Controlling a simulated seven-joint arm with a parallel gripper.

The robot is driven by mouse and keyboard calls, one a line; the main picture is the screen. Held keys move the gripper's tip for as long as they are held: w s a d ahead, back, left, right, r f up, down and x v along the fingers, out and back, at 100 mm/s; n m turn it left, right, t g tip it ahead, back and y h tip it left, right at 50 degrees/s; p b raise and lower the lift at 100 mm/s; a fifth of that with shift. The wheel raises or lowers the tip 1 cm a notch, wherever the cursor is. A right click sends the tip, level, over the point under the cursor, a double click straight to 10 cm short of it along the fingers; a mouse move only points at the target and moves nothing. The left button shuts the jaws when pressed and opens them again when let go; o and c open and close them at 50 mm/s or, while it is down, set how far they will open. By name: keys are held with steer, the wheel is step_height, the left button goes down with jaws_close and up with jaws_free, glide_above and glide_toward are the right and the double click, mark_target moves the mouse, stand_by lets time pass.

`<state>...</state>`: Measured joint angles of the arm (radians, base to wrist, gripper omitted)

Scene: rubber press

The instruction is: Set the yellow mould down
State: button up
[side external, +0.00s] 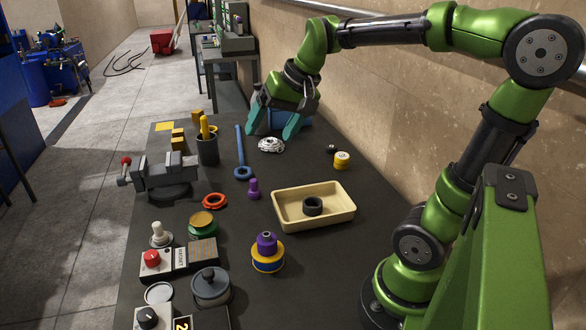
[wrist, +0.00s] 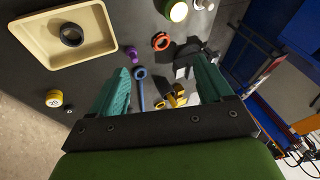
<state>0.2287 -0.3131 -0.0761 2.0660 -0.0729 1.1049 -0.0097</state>
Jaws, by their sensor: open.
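My gripper (side external: 272,130) is at the far end of the bench with its teal fingers spread. In the wrist view my gripper (wrist: 160,82) has nothing between its fingers. A small yellow round piece (side external: 342,160) with dark markings sits on the bench to the right of the gripper, apart from it. It also shows at the left in the wrist view (wrist: 54,98). A yellow and blue round piece (side external: 267,260) with a purple part on top stands near the front. I cannot tell which of these is the yellow mould.
A cream tray (side external: 279,207) holds a black ring (side external: 313,206). A silver part (side external: 271,145) lies by the fingers. A blue wrench (side external: 242,155), a dark cup (side external: 207,150) and a vise (side external: 168,172) are to the left. An orange ring (side external: 214,201) lies mid-bench. A wall (side external: 400,95) borders the right.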

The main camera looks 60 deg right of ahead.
steer(key=s+a+f+n+t+y, duration=0.1)
steer(key=s+a+f+n, duration=0.2)
steer(key=s+a, duration=0.5)
steer(key=shift+s+a+f+n, duration=0.4)
steer(key=shift+a+f, duration=0.15)
steer(key=shift+a, duration=0.35)
